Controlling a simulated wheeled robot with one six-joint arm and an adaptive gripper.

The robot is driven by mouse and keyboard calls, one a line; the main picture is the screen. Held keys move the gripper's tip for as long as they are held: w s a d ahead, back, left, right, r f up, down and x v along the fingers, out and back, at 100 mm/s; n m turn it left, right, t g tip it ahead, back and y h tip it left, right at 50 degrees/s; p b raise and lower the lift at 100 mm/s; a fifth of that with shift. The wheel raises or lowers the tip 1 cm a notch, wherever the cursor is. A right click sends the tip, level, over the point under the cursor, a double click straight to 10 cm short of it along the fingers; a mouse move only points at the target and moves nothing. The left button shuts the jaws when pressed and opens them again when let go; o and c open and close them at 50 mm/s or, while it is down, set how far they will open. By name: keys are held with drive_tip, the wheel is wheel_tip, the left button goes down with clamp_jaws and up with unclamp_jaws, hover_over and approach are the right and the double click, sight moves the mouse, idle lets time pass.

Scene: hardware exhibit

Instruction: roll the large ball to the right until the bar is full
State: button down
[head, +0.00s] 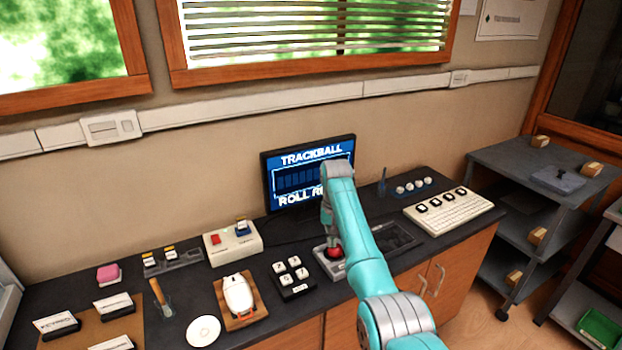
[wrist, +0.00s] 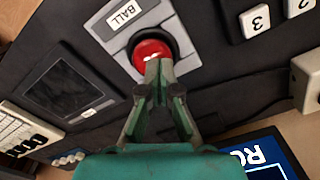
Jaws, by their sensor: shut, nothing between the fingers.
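The large red ball (head: 333,252) sits in a grey housing (head: 328,266) on the dark counter. In the wrist view the ball (wrist: 150,54) shows in a black ring, beside a label reading BALL (wrist: 124,13). My gripper (wrist: 158,66) is shut and empty, its fingertips at the ball's near edge; whether they touch it I cannot tell. The monitor (head: 290,182) behind reads TRACKBALL and "ROLL RI", the rest hidden by my arm. Its bar outline shows dark blue segments on the visible left part; how full it is I cannot tell.
A touchpad (head: 392,240) and a white keyboard (head: 448,212) lie right of the ball. A numbered keypad (head: 292,277), a white mouse (head: 238,294) and a box with red button (head: 232,243) stand left. Small light balls (head: 413,186) sit behind the touchpad.

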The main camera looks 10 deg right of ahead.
drive_tip(key=shift+f, duration=0.25)
drive_tip(key=shift+w+d, duration=0.15)
drive_tip(key=shift+d, duration=0.4)
drive_tip(key=shift+w+d, duration=0.15)
drive_tip(key=shift+d, duration=0.35)
idle(0.8)
idle(0.3)
drive_tip(key=shift+r, duration=0.7)
drive_tip(key=shift+a, duration=0.1)
drive_tip(key=shift+s+a, duration=0.3)
drive_tip(key=shift+a, duration=0.65)
drive_tip(key=shift+f, duration=0.7)
